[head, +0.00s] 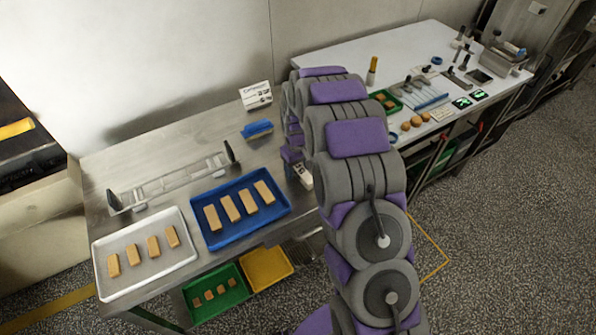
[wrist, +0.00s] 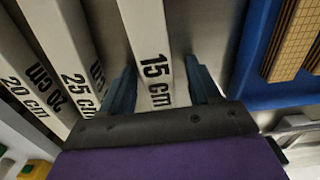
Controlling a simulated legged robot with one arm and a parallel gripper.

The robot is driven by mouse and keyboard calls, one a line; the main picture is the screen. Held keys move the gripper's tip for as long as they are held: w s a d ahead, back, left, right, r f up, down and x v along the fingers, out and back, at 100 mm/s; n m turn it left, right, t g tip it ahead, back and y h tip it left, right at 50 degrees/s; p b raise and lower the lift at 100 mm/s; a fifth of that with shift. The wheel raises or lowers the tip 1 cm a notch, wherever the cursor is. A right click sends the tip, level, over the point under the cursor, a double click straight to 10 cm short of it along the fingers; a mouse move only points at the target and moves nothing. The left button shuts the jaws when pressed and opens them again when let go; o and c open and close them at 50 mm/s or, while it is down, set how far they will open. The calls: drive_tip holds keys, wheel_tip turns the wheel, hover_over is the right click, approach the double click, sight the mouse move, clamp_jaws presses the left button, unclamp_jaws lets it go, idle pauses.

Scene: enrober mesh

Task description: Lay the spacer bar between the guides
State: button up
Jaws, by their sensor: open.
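In the wrist view, a white bar marked 15 cm (wrist: 147,28) lies between the two blue fingers of my gripper (wrist: 163,78). The fingers are open, one on each side of the bar; I cannot tell whether either touches it. To its left lie white bars marked 25 cm (wrist: 68,35) and 20 cm (wrist: 22,62). In the head view, a long grey frame with upright dark end pieces (head: 172,182), likely the guides, stands at the back left of the steel table. My arm hides my gripper and most of the bars there; a white end (head: 303,174) shows beside it.
A blue tray (head: 245,234) and a silver tray (head: 150,280), each with several brown bars, sit in front of the frame. A blue brush (head: 257,129) and a white card (head: 256,96) are behind. A white table (head: 420,48) with tools adjoins at right.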

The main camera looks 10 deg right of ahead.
drive_tip(key=shift+a+r, duration=0.1)
drive_tip(key=shift+c, duration=0.3)
drive_tip(key=shift+d, duration=0.2)
drive_tip(key=c, duration=0.6)
drive_tip(key=shift+a, duration=0.1)
clamp_jaws()
